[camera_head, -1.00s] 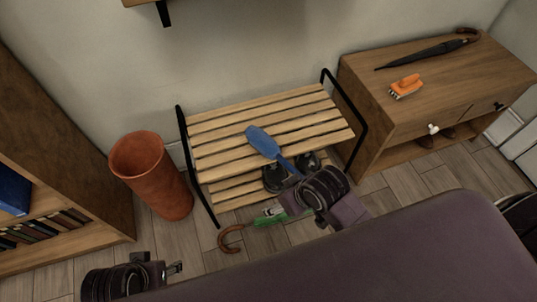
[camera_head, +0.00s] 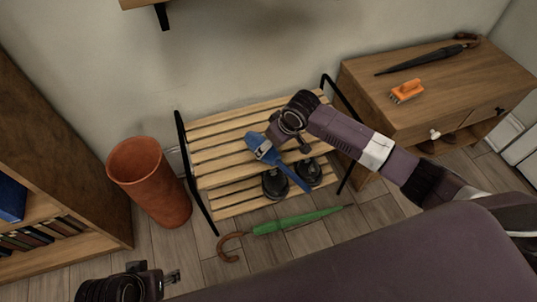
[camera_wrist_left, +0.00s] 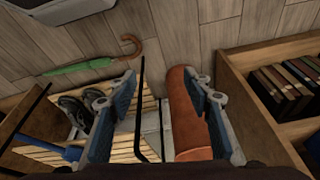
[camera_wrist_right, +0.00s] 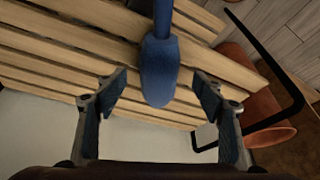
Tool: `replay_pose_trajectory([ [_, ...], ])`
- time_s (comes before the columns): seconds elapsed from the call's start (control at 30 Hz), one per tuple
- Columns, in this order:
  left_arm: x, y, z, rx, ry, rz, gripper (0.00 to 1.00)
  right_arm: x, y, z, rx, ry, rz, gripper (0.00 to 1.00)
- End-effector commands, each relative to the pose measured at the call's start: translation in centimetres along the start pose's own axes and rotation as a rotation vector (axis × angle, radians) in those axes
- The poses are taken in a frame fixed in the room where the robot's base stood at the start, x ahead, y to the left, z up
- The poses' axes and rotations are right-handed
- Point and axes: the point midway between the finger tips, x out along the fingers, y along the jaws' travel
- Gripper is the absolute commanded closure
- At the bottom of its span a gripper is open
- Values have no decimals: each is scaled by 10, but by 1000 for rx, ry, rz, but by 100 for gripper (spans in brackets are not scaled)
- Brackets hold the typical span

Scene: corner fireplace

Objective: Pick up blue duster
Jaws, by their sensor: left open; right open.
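The blue duster (camera_head: 292,176) lies across the slatted wooden bench, its handle pointing toward the front edge. My right gripper (camera_head: 280,149) is over the duster's wide end, partly covering it. In the right wrist view the duster (camera_wrist_right: 160,68) runs down between the two spread fingers of the right gripper (camera_wrist_right: 161,82), with a gap on each side. The right gripper is open and empty. My left gripper (camera_head: 172,276) is open and empty at the lower left, away from the bench. It also shows in the left wrist view (camera_wrist_left: 158,80).
The slatted bench (camera_head: 215,139) has black side rails and dark shoes (camera_head: 275,184) below. A terracotta bin (camera_head: 150,183) stands left of it. A green umbrella (camera_head: 297,220) lies on the floor in front. The cabinet (camera_head: 440,88) at right holds an orange brush (camera_head: 406,91) and a black umbrella (camera_head: 425,58).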

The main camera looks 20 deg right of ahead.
Motion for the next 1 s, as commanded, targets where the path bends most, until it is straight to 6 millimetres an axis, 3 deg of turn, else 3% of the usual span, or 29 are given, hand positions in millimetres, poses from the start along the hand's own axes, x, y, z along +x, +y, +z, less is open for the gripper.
replay_pose_trajectory([
  [0.33, -22, -1, 2, -1, 16, -3, 54, 28, 0, -4, 1, 2, 1, 37],
  [0.53, -6, 0, 4, -1, 22, -2, 54, 56, 1, -7, -1, 2, 0, 37],
  [0.83, -6, 0, 2, -1, 28, -2, 54, 60, 1, -8, -1, 3, 1, 37],
  [1.0, -6, 0, 2, -1, 28, -2, 54, 60, 1, -8, -1, 3, 1, 54],
])
